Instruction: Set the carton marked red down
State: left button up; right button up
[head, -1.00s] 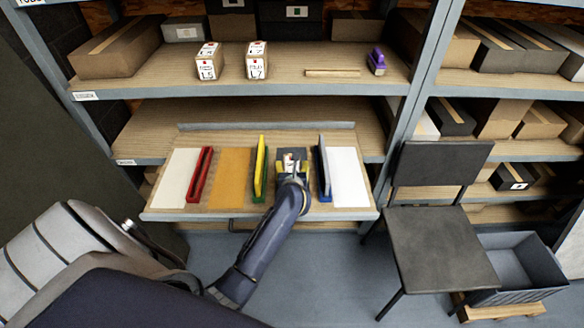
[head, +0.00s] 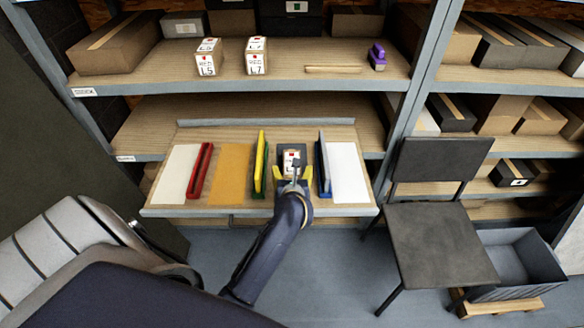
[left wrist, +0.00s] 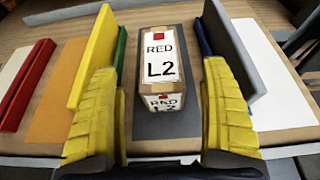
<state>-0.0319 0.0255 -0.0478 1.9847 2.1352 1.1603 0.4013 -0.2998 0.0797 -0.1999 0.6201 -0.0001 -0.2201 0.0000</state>
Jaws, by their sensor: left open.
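The white-faced carton with a red square, marked RED L2 in the left wrist view (left wrist: 162,66), stands upright on the dark grey panel (left wrist: 150,128). It also shows in the head view (head: 291,156). My left gripper (head: 292,176) is open, with its yellow fingers on either side of the carton. In the left wrist view gaps show between the carton and both fingers. The carton's lower side is partly hidden by my gripper in the head view. My right gripper is not in view.
A yellow divider (head: 260,163) on a green base and a grey divider (head: 322,160) on a blue base flank the dark panel. Two more RED cartons (head: 208,62) stand on the upper shelf. A chair (head: 440,235) stands at the right.

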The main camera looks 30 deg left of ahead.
pick_arm(q)
jog(key=shift+v, duration=1.8)
